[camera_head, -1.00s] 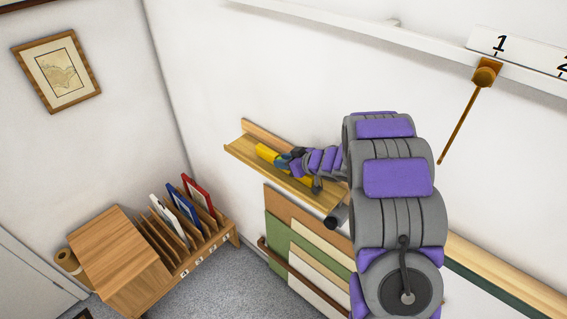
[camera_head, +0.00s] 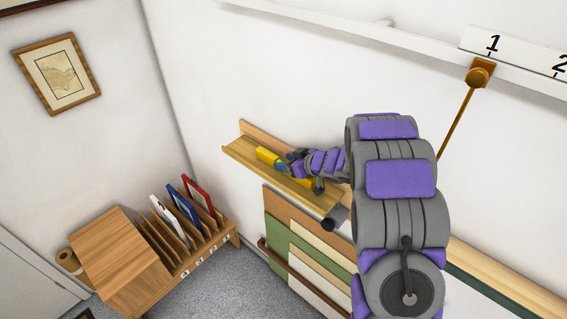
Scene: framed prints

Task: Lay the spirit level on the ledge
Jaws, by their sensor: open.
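The yellow spirit level (camera_head: 267,157) lies lengthwise along the wooden ledge (camera_head: 243,153) on the wall. Its left end shows clear; part of its middle and right side is hidden behind my gripper and arm. My gripper (camera_head: 284,163) is at the level, over its middle, with its jaws open. The small view does not show whether the fingers still touch the level.
Below the ledge, several coloured boards (camera_head: 290,235) lean on the wall. A wooden rack (camera_head: 165,240) with several framed prints stands at the lower left. A white rail (camera_head: 340,27) with an orange hook (camera_head: 480,73) runs above. A framed map (camera_head: 57,74) hangs at left.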

